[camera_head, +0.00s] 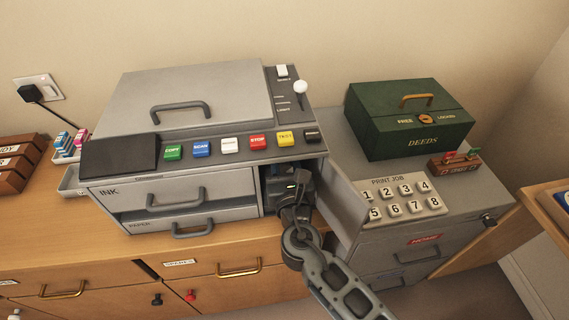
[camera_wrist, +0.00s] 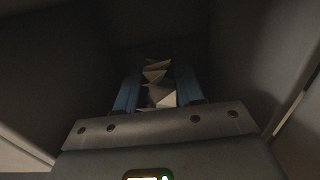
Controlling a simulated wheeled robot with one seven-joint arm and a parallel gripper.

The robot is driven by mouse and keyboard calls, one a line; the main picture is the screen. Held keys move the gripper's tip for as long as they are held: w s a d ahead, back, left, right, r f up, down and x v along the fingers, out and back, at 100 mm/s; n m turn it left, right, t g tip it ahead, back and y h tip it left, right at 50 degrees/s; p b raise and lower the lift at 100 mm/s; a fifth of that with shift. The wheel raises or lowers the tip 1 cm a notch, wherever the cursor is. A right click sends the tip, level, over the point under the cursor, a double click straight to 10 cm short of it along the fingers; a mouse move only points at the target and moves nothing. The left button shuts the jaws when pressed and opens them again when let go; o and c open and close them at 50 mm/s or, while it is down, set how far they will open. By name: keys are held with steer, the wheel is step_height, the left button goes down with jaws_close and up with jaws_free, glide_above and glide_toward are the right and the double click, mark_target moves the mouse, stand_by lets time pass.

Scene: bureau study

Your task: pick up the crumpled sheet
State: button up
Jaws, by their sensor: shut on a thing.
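The crumpled sheet (camera_wrist: 158,88) is a pale, folded, zigzag piece of paper between the two blue fingers of my gripper (camera_wrist: 157,80) in the wrist view. The gripper is shut on it. The space around it is dark, and I cannot tell whether the sheet touches the walls behind. In the head view my gripper (camera_head: 290,184) reaches into the open dark bay at the right front of the grey copier (camera_head: 200,95). The sheet is hidden there.
Bay walls stand close on both sides of my gripper. A grey cabinet (camera_head: 400,240) with a PRINT JOB keypad (camera_head: 403,197) and a green DEEDS box (camera_head: 408,120) stands right of the copier. Wooden drawers (camera_head: 215,275) lie below it.

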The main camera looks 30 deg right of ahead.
steer(key=r, duration=0.2)
steer(key=shift+s+a+r+p, duration=0.1)
steer(key=shift+s+r+p, duration=0.25)
steer(key=shift+r, duration=0.05)
steer(key=b+v, duration=0.2)
steer(key=v, duration=1.5)
steer(key=shift+s, duration=0.15)
